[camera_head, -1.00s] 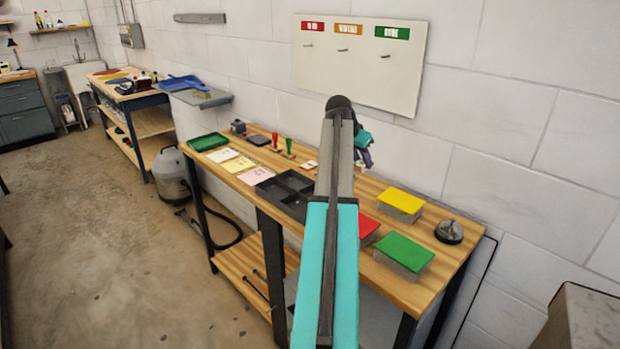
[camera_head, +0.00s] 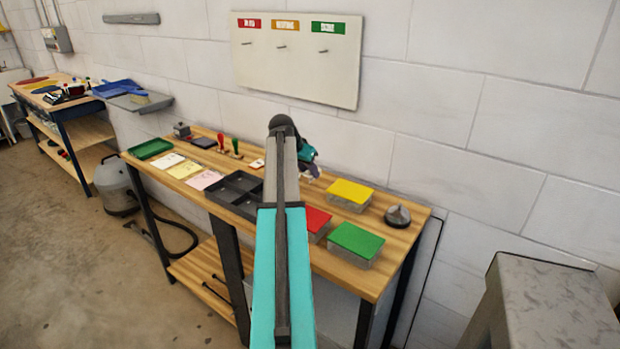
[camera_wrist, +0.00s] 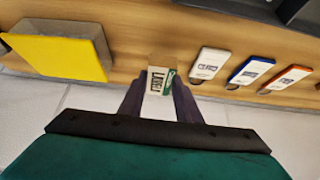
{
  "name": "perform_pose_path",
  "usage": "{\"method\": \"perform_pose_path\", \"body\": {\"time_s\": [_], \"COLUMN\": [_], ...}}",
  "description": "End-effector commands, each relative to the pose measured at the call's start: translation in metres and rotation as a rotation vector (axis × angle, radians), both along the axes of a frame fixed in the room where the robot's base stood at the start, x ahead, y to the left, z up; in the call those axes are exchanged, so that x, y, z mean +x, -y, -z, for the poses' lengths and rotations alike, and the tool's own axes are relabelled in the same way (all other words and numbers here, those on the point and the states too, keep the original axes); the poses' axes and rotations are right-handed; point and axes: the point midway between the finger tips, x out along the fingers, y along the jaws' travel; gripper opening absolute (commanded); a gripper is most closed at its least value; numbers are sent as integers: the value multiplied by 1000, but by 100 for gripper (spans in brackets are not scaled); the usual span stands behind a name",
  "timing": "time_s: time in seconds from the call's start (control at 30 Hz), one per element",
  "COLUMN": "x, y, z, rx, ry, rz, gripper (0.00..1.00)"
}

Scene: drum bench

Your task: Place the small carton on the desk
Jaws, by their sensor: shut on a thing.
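My gripper (camera_wrist: 158,103) is shut on a small carton (camera_wrist: 157,80), whose white lettered face and green side show between the dark fingers in the wrist view. In the head view my gripper (camera_head: 309,172) is over the back of the wooden desk (camera_head: 368,217), left of the yellow-lidded box. My arm partly hides it there, and I cannot make out the carton clearly. The desk also shows in the wrist view (camera_wrist: 135,62). I cannot tell whether the carton touches the desk.
Yellow (camera_head: 350,192), red (camera_head: 315,218) and green (camera_head: 357,239) lidded boxes and a round metal object (camera_head: 398,215) occupy the desk's right end. A black divided tray (camera_head: 236,190) lies left of my arm. A labelled board (camera_head: 297,62) hangs on the wall behind.

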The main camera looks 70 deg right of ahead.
Motion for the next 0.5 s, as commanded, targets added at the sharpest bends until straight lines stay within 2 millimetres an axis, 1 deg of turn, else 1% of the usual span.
{"method": "perform_pose_path", "body": {"time_s": [0.33,0.5], "x": [0,0], "y": [-1,0], "z": [30,37], "rx": [1,0], "ry": [-1,0], "rz": [1,0], "gripper": [9,9]}}
